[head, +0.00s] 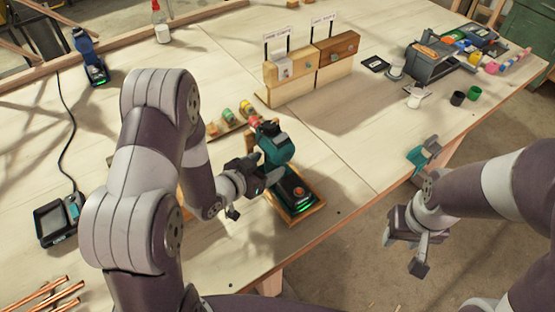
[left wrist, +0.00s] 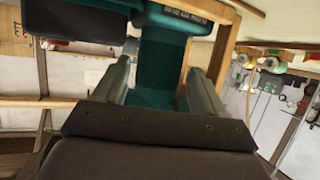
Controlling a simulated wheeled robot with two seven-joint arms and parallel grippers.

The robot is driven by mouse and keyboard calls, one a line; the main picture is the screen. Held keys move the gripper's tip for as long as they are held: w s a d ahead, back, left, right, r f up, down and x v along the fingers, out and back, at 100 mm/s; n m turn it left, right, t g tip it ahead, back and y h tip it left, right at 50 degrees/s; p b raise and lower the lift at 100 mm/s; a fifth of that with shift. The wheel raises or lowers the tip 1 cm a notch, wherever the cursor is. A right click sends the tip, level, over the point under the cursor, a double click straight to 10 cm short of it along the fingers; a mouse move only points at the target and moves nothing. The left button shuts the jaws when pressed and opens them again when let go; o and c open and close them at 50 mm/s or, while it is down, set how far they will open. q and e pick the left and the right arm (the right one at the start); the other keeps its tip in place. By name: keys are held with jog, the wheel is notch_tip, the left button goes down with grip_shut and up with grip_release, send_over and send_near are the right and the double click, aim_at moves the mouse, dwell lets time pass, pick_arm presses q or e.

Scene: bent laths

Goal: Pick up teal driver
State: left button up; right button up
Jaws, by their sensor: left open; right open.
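The teal driver (head: 277,145) stands upright on a black base with green lights (head: 298,204), which sits in a wooden frame near the table's front edge. My left gripper (head: 262,178) is at the driver's left side, at handle height. In the left wrist view the driver's teal handle (left wrist: 160,62) stands between the two open fingers (left wrist: 160,82), with its body above. Whether either finger touches the handle I cannot tell. My right gripper (head: 403,250) is open and empty, past the table's front edge above the floor.
Small coloured rolls (head: 228,116) lie on a strip behind the driver. Wooden blocks with signs (head: 290,75) stand farther back. A teal clamp-like thing (head: 427,154) is at the table edge, right. A blue tool (head: 88,55) stands back left. Table right of the driver is clear.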

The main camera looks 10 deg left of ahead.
aim_at(266, 154)
pick_arm(q)
jog(key=shift+x, duration=1.1)
jog(key=shift+w, duration=0.15)
jog(key=c, duration=1.2)
jog(key=shift+c, duration=0.2)
jog(key=shift+r, duration=2)
jog(key=shift+w+d+r, duration=0.2)
jog(key=shift+d+r, duration=0.05)
jog(key=w+d+r, duration=0.2)
jog(key=d, duration=0.1)
jog(key=w+d+r+b, duration=0.1)
jog(key=w+d+r, duration=0.1)
jog(key=d, duration=0.1)
jog(key=w+d+r+b, duration=0.1)
jog(key=w+d+r, duration=0.1)
jog(key=d, duration=0.1)
jog(key=shift+d+r, duration=0.15)
jog(key=shift+r, duration=0.15)
